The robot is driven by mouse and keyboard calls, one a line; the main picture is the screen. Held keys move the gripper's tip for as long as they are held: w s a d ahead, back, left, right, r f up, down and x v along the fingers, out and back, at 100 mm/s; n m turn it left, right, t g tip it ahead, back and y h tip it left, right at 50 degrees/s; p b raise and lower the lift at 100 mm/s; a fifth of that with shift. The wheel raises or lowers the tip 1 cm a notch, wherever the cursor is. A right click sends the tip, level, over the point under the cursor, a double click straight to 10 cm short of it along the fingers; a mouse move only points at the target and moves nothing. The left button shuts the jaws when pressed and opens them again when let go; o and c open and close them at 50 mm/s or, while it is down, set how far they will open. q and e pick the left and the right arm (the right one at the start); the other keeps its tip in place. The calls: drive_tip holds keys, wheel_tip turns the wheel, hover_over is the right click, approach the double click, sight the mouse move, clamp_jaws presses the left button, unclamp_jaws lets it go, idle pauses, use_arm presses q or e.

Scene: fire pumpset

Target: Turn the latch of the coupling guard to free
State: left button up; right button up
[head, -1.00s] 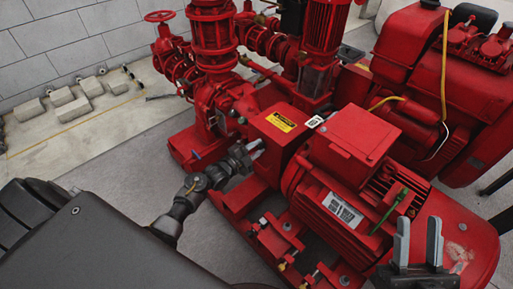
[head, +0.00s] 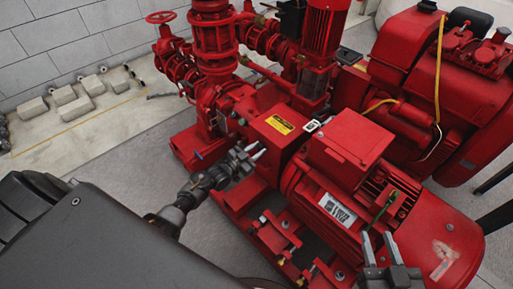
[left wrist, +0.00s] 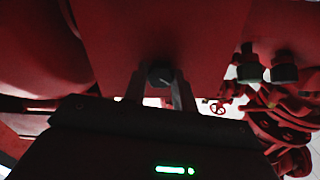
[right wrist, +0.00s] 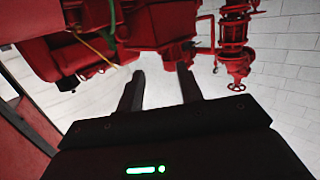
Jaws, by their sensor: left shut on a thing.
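The coupling guard (head: 281,131) is the red box with a yellow label, in the middle of the head view. Its latch shows in the left wrist view as a small dark round knob (left wrist: 160,73) on a red face. My left gripper (head: 259,154) is at the guard's near side. In the left wrist view its two fingers (left wrist: 160,88) stand on either side of the knob, shut on it. In the head view the knob is hidden. My right gripper (head: 378,246) is open and empty, over the near side of the red motor.
The red motor (head: 337,195) with its terminal box is right of the guard. Red pipes and valves (head: 212,70) stand behind it, and a red engine (head: 440,90) is at the back right. Blocks (head: 75,105) lie by the wall. Grey floor is free at the left.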

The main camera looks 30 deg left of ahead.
use_arm(q)
drive_tip(key=n+p, duration=0.1)
drive_tip(key=n, duration=0.4)
drive_tip(key=shift+n+p, duration=0.5)
drive_tip(key=shift+n, duration=0.6)
use_arm(e)
drive_tip(key=s+d+f+m+g+h, duration=0.1)
drive_tip(key=s+d+f+g+h, duration=0.1)
drive_tip(key=d+f+g+h, duration=0.1)
drive_tip(key=shift+s+d+f+g+h, duration=0.15)
drive_tip(key=shift+d+f+g+h, duration=0.25)
drive_tip(key=shift+d+f+g, duration=1)
drive_tip(key=shift+a+f+t, duration=0.25)
drive_tip(key=shift+f+t, duration=0.35)
use_arm(q)
drive_tip(key=o, duration=1)
drive_tip(key=shift+s, duration=0.1)
drive_tip(key=shift+s+a, duration=0.1)
drive_tip(key=shift+s, duration=0.15)
drive_tip(key=p+v, duration=0.2)
drive_tip(key=v, duration=0.8)
use_arm(e)
drive_tip(key=s+d+f+m+g+h, duration=0.1)
drive_tip(key=s+d+f+g+h, duration=0.1)
drive_tip(key=s+d+f+g, duration=0.2)
drive_tip(key=shift+s+d+m+g+h, duration=0.35)
drive_tip(key=shift+s+d+g, duration=0.35)
drive_tip(key=shift+s, duration=0.75)
